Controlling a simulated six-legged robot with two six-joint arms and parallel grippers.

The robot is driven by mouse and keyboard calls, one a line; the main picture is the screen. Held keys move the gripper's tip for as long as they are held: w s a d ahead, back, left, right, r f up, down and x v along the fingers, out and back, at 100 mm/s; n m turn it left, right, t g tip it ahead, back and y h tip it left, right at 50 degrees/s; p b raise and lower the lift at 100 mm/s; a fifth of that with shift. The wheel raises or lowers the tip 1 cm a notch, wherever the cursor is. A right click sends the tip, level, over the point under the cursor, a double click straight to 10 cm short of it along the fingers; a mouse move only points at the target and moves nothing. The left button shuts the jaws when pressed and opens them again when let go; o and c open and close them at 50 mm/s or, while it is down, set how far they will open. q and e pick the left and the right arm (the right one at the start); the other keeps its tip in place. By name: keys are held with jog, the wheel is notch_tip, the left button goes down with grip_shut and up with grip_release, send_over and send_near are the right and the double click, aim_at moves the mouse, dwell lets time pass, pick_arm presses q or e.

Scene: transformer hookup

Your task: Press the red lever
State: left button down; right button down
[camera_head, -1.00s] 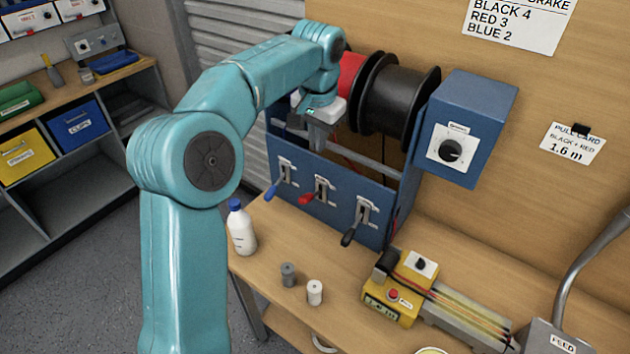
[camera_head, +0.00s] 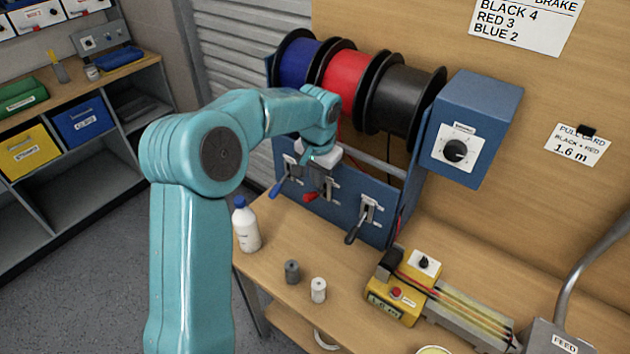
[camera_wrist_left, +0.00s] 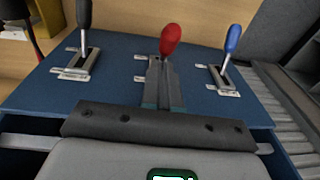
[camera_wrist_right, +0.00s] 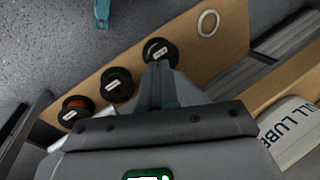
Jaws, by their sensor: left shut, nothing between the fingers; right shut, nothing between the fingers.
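The red lever (camera_head: 311,197) is the middle one of three levers on the blue panel (camera_head: 340,217) under the wire spools. My left gripper (camera_head: 323,190) is shut and empty, pointing down right at the red lever's bracket. In the left wrist view, the red knob (camera_wrist_left: 170,40) stands just beyond my shut fingertips (camera_wrist_left: 162,75); I cannot tell whether they touch the lever. The blue lever (camera_head: 277,187) and black lever (camera_head: 352,234) stand on either side. My right gripper (camera_wrist_right: 160,82) is shut and empty, away from the levers.
Blue, red (camera_head: 352,82) and black spools hang above the panel. A white bottle (camera_head: 245,226) and two small cylinders (camera_head: 318,289) stand on the bench. A yellow device (camera_head: 402,290) is at right. In the right wrist view, several dark spools (camera_wrist_right: 117,84) lie on a wooden board.

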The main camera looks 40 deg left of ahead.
pick_arm(q)
jog(key=shift+s+a+f, duration=0.1)
jog(key=shift+s+f, duration=0.45)
jog(key=shift+f, duration=0.2)
jog(key=shift+w+f, duration=0.1)
jog(key=shift+w, duration=0.05)
